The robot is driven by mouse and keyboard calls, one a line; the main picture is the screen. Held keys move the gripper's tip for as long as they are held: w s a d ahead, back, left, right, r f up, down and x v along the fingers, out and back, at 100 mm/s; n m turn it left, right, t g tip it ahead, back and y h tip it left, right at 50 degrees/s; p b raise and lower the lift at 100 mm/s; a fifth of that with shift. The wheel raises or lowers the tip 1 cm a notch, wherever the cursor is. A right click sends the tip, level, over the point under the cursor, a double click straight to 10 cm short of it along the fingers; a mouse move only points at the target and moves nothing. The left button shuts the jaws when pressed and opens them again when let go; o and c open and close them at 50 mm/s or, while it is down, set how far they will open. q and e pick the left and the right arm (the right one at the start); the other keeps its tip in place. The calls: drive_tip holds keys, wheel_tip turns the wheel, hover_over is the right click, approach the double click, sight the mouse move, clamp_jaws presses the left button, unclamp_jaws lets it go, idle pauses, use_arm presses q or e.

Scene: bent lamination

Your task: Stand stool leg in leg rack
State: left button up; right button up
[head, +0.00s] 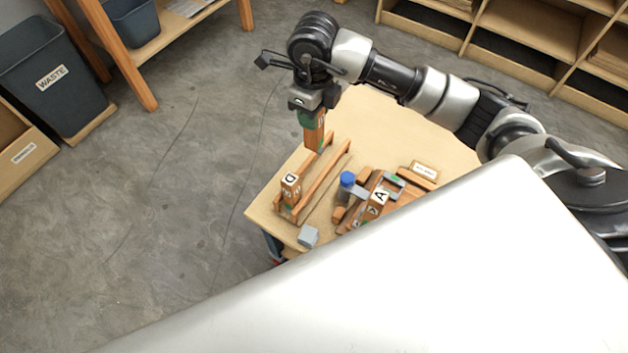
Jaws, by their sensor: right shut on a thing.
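My right gripper (309,106) is shut on a stool leg (314,134), a brown wooden piece with a pale letter label near its top. The leg hangs upright over the far end of the leg rack (337,167), a pair of parallel wooden rails. I cannot tell whether its lower end touches the rack. Another labelled wooden leg (290,188) stands at the near end of the rack. My left gripper is not in view.
A waste bin (50,80) and shelves (520,40) stand away from the table. My white body hides the table's near part.

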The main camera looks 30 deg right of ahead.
drive_tip(key=m, duration=0.1)
drive_tip(key=f+m, duration=0.1)
drive_tip(key=shift+w+d+m, duration=0.15)
drive_tip(key=shift+w+m, duration=0.1)
drive_tip(key=shift+m, duration=0.05)
use_arm(q)
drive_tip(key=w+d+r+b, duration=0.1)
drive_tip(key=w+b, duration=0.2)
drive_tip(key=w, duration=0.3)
drive_tip(key=shift+b, duration=0.35)
use_arm(e)
drive_tip(key=w+d+f+m, duration=0.2)
drive_tip(key=d+f+m, duration=0.1)
drive_tip(key=f+m, duration=1.2)
drive_tip(key=shift+f+m, duration=0.15)
drive_tip(key=shift+m, duration=0.45)
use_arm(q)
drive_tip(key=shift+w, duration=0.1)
use_arm(e)
drive_tip(key=shift+f, duration=0.15)
drive_tip(key=o, duration=0.9)
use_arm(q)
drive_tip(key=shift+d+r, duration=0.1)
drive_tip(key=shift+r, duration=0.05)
use_arm(e)
drive_tip(key=shift+o, duration=0.3)
